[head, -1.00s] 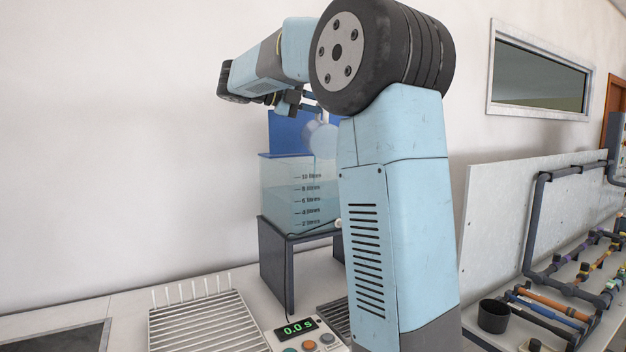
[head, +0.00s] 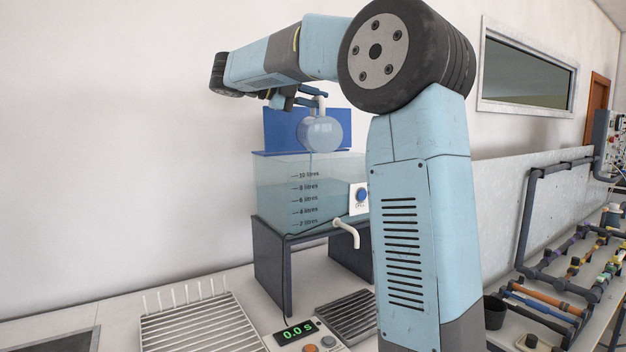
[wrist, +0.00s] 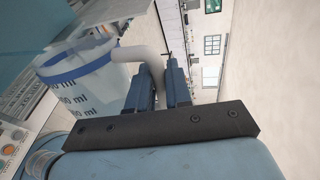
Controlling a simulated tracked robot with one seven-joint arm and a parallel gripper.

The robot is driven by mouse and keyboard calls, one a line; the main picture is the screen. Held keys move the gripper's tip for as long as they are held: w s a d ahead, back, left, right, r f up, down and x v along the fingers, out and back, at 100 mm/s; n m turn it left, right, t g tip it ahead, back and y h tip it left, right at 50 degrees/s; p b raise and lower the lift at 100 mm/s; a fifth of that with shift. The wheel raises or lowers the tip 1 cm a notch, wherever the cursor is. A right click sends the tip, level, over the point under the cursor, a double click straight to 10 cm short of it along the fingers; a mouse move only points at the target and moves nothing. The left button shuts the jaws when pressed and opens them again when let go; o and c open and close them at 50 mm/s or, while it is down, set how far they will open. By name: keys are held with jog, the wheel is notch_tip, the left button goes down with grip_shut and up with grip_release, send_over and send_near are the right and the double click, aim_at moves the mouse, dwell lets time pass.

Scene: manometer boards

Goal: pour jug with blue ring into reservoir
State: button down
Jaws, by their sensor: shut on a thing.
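My gripper (head: 311,95) is shut on the handle of the jug (head: 321,134), which hangs tilted above the reservoir (head: 306,190). A thin stream falls from the jug into the reservoir. The reservoir is a clear tank with litre marks and bluish liquid, standing on a dark stand. In the wrist view the gripper's fingers (wrist: 158,84) close around the jug's pale handle. The jug (wrist: 85,80) there shows a blue ring and ml marks.
A blue panel (head: 283,127) stands behind the tank. A white tap (head: 347,232) sticks out from its front. A timer (head: 298,334) reading 0.0 s, a drying rack (head: 200,322) and a dark grating (head: 347,312) are on the bench. Pipework (head: 570,270) lies at the right.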

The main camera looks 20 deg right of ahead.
jog(key=shift+d+f, duration=0.1)
jog(key=shift+d, duration=0.2)
jog(key=shift+a, duration=0.2)
dwell(0.3)
